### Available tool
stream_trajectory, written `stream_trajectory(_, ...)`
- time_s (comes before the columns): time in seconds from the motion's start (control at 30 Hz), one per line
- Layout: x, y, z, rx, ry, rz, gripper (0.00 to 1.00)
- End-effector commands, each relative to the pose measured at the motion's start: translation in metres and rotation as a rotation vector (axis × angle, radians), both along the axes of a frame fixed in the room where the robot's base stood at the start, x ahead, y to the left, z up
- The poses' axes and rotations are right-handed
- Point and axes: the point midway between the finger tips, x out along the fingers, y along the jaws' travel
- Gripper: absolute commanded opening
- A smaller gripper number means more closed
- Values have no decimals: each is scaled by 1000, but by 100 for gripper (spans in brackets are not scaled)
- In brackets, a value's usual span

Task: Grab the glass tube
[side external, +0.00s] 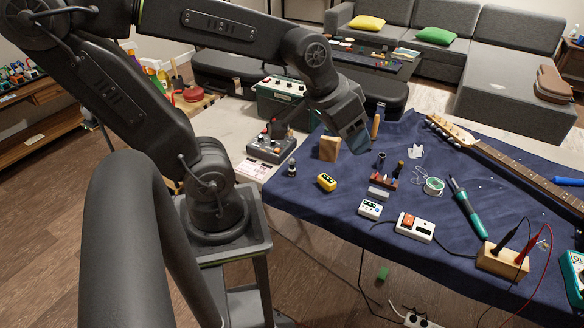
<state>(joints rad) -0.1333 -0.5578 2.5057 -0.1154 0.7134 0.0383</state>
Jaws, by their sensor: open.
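My gripper (357,148) hangs over the left part of the blue cloth, pointing down. It is open, and nothing shows between its jaws; the fingertips are small and dark here. I cannot surely make out the glass tube. A small upright cylinder (292,168) with a dark body stands at the cloth's left edge. Another short dark cylinder (381,160) and a slim dark piece (400,168) stand by a small red-brown holder (384,179), right of and below my gripper. Any of these could be the tube; the picture is too small to tell.
A grey control box (268,148) stands left of the cloth.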

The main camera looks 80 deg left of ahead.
Motion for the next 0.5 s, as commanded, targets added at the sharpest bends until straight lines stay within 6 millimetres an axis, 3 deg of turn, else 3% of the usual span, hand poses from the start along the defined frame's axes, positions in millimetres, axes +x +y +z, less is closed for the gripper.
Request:
stream_trajectory(0.1, 36, 38, -35, -69, 16, 179, 58)
stream_trajectory(0.27, 62, 103, -85, -121, 11, 450, 58)
stream_trajectory(0.37, 61, 151, -123, -125, 20, 636, 58)
stream_trajectory(0.5, 37, 211, -177, -93, 52, 890, 58)
